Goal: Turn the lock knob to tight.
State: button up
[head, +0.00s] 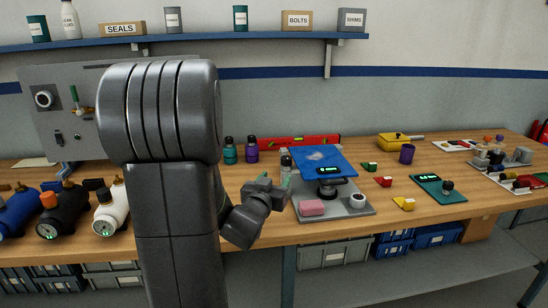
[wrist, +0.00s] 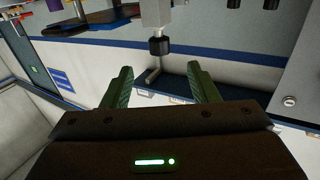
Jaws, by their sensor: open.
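My gripper (head: 284,186) is open and empty, left of the stand. In the wrist view a grey post (wrist: 155,12) with a black collar (wrist: 158,46) and a bent grey rod (wrist: 154,76) appears beyond and between my open fingers (wrist: 159,75). They look apart from it. I cannot tell which part is the lock knob, nor read any tight mark.
A pink block (head: 313,207) and a white ring-shaped part (head: 357,200) sit on the baseplate. Two bottles (head: 230,152) and a red level (head: 300,142) stand behind. Several small coloured blocks (head: 384,182) lie to the right. My arm hides part of the bench.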

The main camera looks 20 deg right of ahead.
aim_at(288, 158)
jog(key=p+x, duration=0.2)
jog(key=x, duration=1.1)
jog(key=shift+w+d, duration=0.2)
jog(key=shift+d, duration=0.05)
jog(key=c, duration=1)
jog(key=shift+r, duration=0.1)
jog(key=shift+r+m+g+h+p, duration=0.1)
jog(key=shift+m+g+h+p, duration=0.3)
jog(key=shift+h+p, duration=0.1)
jog(key=shift+s+m+g+h, duration=0.1)
jog(key=shift+m+g+h, duration=0.2)
jog(key=shift+g, duration=0.1)
